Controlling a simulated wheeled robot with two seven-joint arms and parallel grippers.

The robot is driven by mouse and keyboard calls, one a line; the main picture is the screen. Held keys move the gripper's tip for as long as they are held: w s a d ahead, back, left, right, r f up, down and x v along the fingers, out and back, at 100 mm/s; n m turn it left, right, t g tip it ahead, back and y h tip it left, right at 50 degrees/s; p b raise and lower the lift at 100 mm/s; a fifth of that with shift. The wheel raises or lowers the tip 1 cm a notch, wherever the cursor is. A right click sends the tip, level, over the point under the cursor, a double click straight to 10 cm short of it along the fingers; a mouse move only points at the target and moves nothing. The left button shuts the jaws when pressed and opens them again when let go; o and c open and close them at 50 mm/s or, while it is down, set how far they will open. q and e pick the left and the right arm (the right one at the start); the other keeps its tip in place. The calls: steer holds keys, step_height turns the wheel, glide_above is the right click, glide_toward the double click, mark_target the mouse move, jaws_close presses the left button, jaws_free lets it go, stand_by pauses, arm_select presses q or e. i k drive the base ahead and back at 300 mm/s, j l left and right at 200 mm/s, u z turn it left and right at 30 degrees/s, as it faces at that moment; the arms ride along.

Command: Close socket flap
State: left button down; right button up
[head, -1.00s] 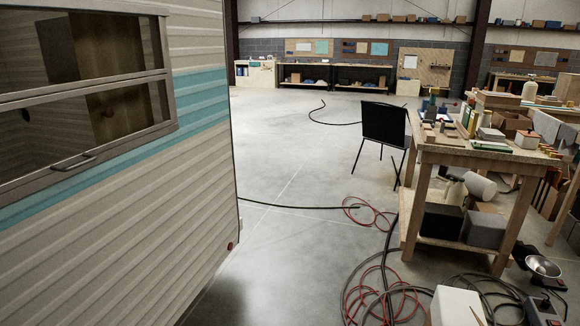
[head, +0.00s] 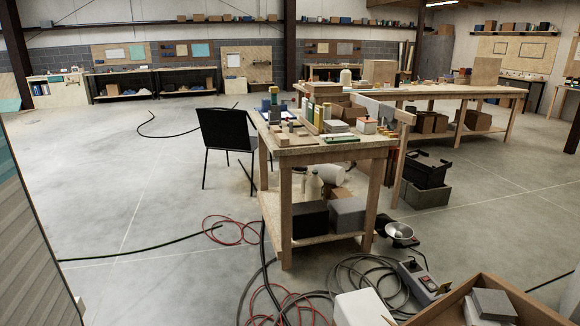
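No socket flap shows in the head view. The camper (head: 28,235) shows only as a strip of ribbed siding with a teal part at the left edge. A grey box with a red switch (head: 418,276), perhaps a power strip, lies on the floor at the lower right beside coiled cables. Neither of my grippers is in view.
A wooden workbench (head: 330,153) loaded with boxes and tools stands in the middle, with a black chair (head: 227,139) to its left. Red and black cables (head: 285,305) lie on the floor. An open box (head: 480,300) is at the lower right.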

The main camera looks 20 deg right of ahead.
mark_target(444, 289)
steer(key=i+z, duration=0.25)
steer(key=z, duration=0.15)
steer(key=i+z, duration=0.2)
steer(key=z, duration=0.2)
steer(key=i+j+z, duration=0.15)
steer(key=z, duration=0.25)
steer(key=i+j+z, duration=0.2)
steer(key=z, duration=0.2)
steer(key=i+j+z, duration=0.25)
steer(key=z, duration=0.15)
steer(key=j+z, duration=0.1)
steer(key=z, duration=0.7)
steer(key=j+z, duration=0.85)
steer(key=k+j+z, duration=0.1)
steer(key=j+z, duration=0.35)
steer(key=k+j+z, duration=0.15)
steer(key=j+z, duration=0.3)
steer(key=k+j, duration=0.35)
steer(key=j, duration=0.2)
steer(key=k+j+z, duration=0.15)
steer(key=k+j, duration=0.15)
steer(key=j, duration=0.25)
steer(key=k+j, duration=0.4)
steer(key=i+j+z, duration=0.05)
steer(key=j, duration=0.05)
